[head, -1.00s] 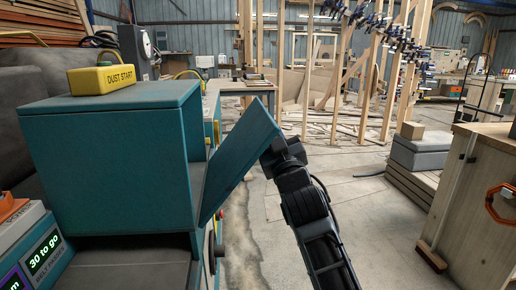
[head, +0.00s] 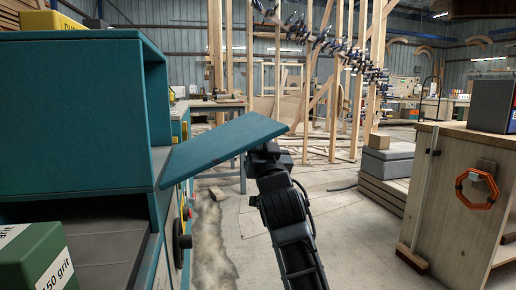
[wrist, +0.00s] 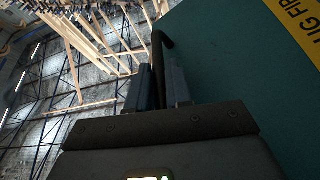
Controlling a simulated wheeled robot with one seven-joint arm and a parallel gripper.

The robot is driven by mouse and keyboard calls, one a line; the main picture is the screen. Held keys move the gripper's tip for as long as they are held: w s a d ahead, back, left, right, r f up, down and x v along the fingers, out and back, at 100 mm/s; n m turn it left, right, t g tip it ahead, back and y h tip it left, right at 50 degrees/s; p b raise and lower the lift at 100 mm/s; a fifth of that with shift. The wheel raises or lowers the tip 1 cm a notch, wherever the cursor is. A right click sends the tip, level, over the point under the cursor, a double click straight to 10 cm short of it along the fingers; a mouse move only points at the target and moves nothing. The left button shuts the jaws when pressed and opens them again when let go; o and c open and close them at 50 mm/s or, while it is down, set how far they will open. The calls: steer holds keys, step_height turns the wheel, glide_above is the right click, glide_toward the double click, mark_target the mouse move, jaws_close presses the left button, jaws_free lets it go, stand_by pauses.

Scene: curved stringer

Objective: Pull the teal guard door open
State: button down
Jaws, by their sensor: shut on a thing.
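The teal guard door (head: 222,146) hangs out from the right side of the teal cabinet (head: 70,120), tilted well away from its opening. In the wrist view the door's outer face (wrist: 235,75) fills the right side, with a yellow label (wrist: 298,28) at the corner. My gripper (head: 266,152) is at the door's outer end, mostly hidden behind the door in the head view. In the wrist view my gripper's fingers (wrist: 162,88) are shut on a dark bar handle (wrist: 158,50) that stands off the door face.
A green box marked 150 grit (head: 35,258) stands at the lower left. A dark handwheel (head: 180,242) sticks out below the door. A wooden cabinet (head: 455,195) stands at the right. The concrete floor between is mostly clear.

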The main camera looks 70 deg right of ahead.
steer(key=shift+f+b, duration=0.55)
steer(key=shift+f, duration=0.2)
steer(key=c, duration=1.1)
jaws_free()
steer(key=shift+s, duration=0.1)
steer(key=shift+b+v, duration=0.6)
steer(key=shift+v, duration=3.3)
